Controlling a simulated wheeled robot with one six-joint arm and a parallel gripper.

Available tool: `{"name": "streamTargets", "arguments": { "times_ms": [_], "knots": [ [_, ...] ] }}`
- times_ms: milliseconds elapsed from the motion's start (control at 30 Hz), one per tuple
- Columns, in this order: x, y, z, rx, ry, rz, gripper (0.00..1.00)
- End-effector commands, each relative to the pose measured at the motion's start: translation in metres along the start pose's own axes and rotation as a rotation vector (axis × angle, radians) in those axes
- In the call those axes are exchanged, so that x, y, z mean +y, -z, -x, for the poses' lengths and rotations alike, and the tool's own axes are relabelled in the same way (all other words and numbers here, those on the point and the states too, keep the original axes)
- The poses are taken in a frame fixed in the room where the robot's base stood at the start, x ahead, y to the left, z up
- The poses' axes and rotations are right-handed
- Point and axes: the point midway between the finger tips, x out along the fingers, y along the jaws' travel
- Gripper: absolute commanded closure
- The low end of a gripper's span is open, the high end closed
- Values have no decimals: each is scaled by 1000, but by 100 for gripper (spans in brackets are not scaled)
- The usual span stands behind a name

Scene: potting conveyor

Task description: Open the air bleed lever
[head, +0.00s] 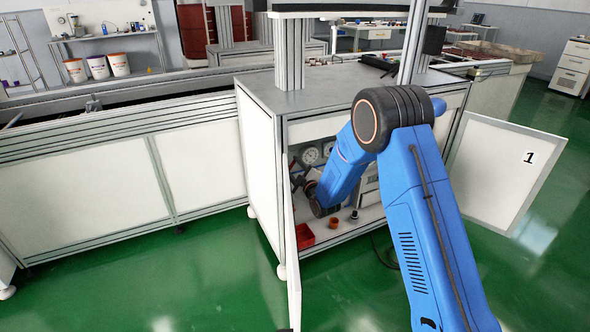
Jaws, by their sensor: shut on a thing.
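My arm reaches into the open cabinet (262,160) under the bench. My gripper (298,180) is small and dark at the left inside it, below two round gauges (311,155). It is shut on a small part there, which seems to be the air bleed lever. The lever's shape and angle are too small and too hidden to make out. My wrist and forearm cover part of the cabinet's inside.
The left door (291,262) and right door (505,170), marked 1, stand open. A red bin (304,237) and an orange cup (333,223) are on the cabinet floor. A conveyor (110,115) runs left. Green floor in front is clear.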

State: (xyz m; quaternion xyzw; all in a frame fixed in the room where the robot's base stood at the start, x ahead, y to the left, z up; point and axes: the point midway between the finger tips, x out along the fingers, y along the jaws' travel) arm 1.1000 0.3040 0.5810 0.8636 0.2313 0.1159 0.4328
Motion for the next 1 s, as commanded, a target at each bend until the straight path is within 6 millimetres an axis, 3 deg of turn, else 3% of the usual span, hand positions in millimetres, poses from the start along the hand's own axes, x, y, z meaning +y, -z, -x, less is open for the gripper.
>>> {"name": "streamTargets", "arguments": {
  "times_ms": [500,1000],
  "knots": [
    [-6,9,0,1,1,451,78],
    [-10,12,0,1,2,647,78]
  ]
}}
